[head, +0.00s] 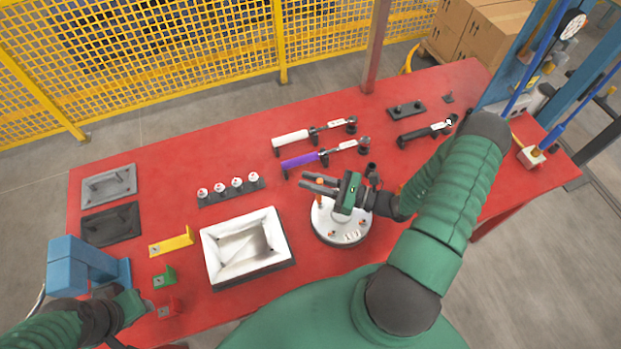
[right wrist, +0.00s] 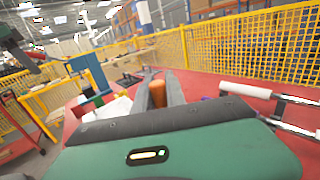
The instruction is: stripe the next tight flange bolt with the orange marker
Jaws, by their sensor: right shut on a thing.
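My right gripper (head: 318,186) is shut on the orange marker (right wrist: 158,93), which stands between the two fingers in the right wrist view. In the head view a little of the orange marker (head: 319,200) shows below the fingers, over the far left part of the flange. The flange (head: 325,229) is a round pale disc on the table with small bolts around its top; the gripper hides part of it. I cannot tell whether the tip touches a bolt or which bolts bear stripes. My left gripper (head: 132,301) is low at the left; its fingers are unclear.
A white tray (head: 211,263) stands left of the flange. A white-handled wrench (head: 291,139) and a purple-handled wrench (head: 300,161) lie behind it. A rack (head: 231,194) holds several white-topped pieces. A blue fixture (head: 85,265) stands beside my left gripper. Free red table lies at the back left.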

